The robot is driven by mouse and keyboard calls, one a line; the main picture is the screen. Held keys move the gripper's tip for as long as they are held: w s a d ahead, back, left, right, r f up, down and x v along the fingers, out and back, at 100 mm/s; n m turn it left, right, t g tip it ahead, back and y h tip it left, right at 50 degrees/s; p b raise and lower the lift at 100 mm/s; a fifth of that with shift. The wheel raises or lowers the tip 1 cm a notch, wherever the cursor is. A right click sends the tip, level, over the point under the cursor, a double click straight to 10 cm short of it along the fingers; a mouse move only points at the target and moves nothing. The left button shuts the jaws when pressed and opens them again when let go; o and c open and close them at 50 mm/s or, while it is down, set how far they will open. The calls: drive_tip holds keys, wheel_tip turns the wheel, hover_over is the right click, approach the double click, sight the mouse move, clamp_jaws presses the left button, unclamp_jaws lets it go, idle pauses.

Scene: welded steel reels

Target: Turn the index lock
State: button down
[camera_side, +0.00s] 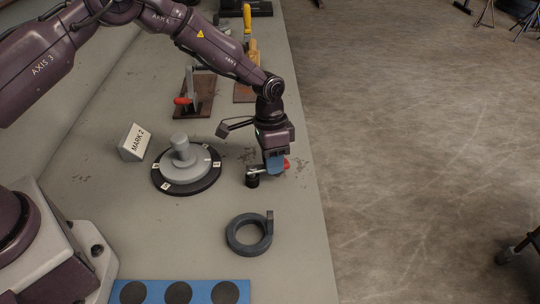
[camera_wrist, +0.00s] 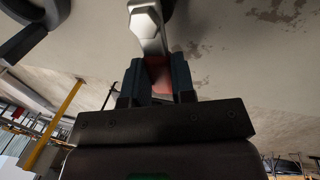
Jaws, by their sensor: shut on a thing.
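The index lock (camera_side: 253,180) appears to be the short black post near the table's right edge, with a metal lever and a red grip. In the wrist view my gripper (camera_wrist: 157,78) is shut on the lever's red grip (camera_wrist: 160,72), with a blue jaw on each side. The pale metal lever (camera_wrist: 147,24) runs from the jaws toward the top of that view. Most of the grip is hidden by the jaws.
A round dial (camera_side: 186,168) with white labels and a grey knob stands left of the lock, beside a "MARK 2" sign (camera_side: 133,142). A dark ring (camera_side: 248,235) lies in front. A red-handled clamp (camera_side: 192,98) stands behind. A blue strip (camera_side: 205,287) is nearest.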

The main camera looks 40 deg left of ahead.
drive_tip(key=shift+s+d+m, duration=0.3)
drive_tip(key=shift+d+m, duration=0.1)
drive_tip(key=shift+m, duration=0.7)
drive_tip(key=shift+s, duration=0.1)
drive_tip(key=c, duration=0.9)
unclamp_jaws()
drive_tip(key=shift+c, duration=0.2)
wheel_tip(320, 180, up, 13)
drive_tip(key=w+a, duration=0.1)
drive_tip(key=w, duration=0.1)
drive_tip(key=shift+a+f, duration=0.15)
drive_tip(key=shift+a, duration=0.2)
